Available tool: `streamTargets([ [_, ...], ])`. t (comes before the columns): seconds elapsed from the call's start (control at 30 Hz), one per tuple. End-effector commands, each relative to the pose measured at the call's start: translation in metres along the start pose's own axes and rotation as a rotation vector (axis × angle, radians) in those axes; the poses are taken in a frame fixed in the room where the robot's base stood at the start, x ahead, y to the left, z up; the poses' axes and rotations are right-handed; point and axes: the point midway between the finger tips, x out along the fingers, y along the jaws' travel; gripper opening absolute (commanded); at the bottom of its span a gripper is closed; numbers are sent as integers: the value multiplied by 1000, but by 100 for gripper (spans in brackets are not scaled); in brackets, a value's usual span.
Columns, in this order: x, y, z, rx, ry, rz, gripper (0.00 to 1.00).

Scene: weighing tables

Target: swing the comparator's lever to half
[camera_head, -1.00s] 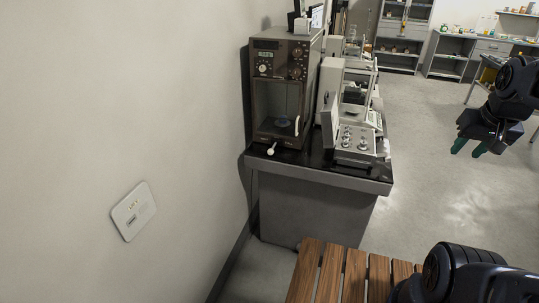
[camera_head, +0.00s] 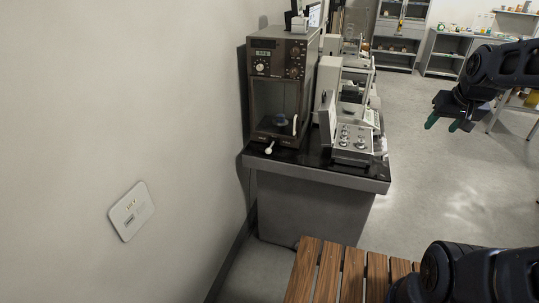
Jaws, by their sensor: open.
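The comparator (camera_head: 284,86) looks to be the tall dark brown cabinet at the left end of the black-topped table, against the wall. It has a display and dials above a glass-fronted chamber. A short pale lever with a round knob (camera_head: 269,149) sticks out at its lower front left. A white upright handle (camera_head: 294,124) shows at the lower right of its front. My gripper (camera_head: 449,125), with green fingertips, is at the right, in the air over the floor, well apart from the comparator. It is open and I see nothing between its fingers.
A grey balance with knobs (camera_head: 353,142) stands just right of the comparator, with more instruments behind. A slatted wooden bench (camera_head: 328,271) is in the foreground. Open floor (camera_head: 430,190) lies right of the table.

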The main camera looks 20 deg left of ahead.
Motion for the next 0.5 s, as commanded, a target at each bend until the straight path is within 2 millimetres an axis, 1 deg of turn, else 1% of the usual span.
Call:
streamTargets([
  [0.03,9,-8,-14,-17,14,-11,50],
  [0.2,37,-37,-62,-63,87,-50,50],
  [0.37,65,-69,-103,-101,154,-91,50],
  [0.5,91,-102,-135,-132,213,-127,50],
])
